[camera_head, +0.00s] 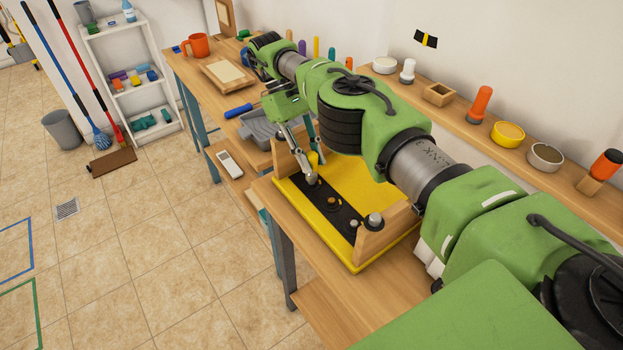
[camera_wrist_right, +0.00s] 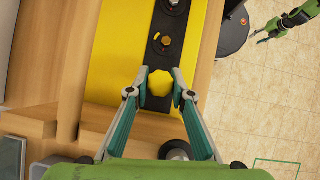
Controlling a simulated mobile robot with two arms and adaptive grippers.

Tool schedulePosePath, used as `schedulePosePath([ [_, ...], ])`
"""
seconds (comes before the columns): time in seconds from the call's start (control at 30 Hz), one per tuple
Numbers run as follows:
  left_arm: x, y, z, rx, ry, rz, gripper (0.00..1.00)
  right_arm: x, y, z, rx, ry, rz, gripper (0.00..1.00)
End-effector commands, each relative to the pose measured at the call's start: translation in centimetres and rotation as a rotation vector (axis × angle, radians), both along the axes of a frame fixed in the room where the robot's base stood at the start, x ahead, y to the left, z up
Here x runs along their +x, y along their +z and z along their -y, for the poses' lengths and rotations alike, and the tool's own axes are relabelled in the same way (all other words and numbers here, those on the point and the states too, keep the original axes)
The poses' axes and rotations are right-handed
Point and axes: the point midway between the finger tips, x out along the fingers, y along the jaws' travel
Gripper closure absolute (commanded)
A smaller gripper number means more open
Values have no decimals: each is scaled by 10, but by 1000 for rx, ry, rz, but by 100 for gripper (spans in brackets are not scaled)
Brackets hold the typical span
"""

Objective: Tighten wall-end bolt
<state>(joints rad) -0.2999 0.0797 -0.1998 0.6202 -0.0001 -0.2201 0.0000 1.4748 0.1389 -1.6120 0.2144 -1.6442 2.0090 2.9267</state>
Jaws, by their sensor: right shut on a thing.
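The fixture is a yellow board (camera_head: 357,262) on the wooden bench, with a black strip (camera_head: 344,219) along its left edge. Dark bolts sit on the strip, one with a bronze head (camera_head: 331,202); two bolts also show in the right wrist view, the nearer one (camera_wrist_right: 163,42) and one at the top edge (camera_wrist_right: 171,4). My right gripper (camera_wrist_right: 160,80) is shut on a yellow faceted piece (camera_wrist_right: 160,86) over the end of the strip. The piece hides what is under it. My left gripper (camera_wrist_right: 261,37) is small at the wrist view's upper right; its jaws are unclear.
A wooden block (camera_head: 372,243) with a grey knob (camera_head: 375,220) stands at the board's near end. A grey tray (camera_head: 262,127) and blue-handled tool (camera_head: 238,111) lie beyond the fixture. A wall shelf (camera_head: 455,118) holds cups and tools. The tiled floor at left is largely clear.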

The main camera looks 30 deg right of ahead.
Motion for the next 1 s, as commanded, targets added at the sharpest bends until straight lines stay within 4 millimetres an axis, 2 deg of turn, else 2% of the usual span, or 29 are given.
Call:
schedulePosePath([
  [0.53, 0, 30, 0, 0, 0, 0, 60, 0, 31, 0, -1, 0, 1, 99],
  [1.0, 0, 32, 0, 0, -1, 0, 60, 0, 32, 0, -1, 0, 1, 99],
])
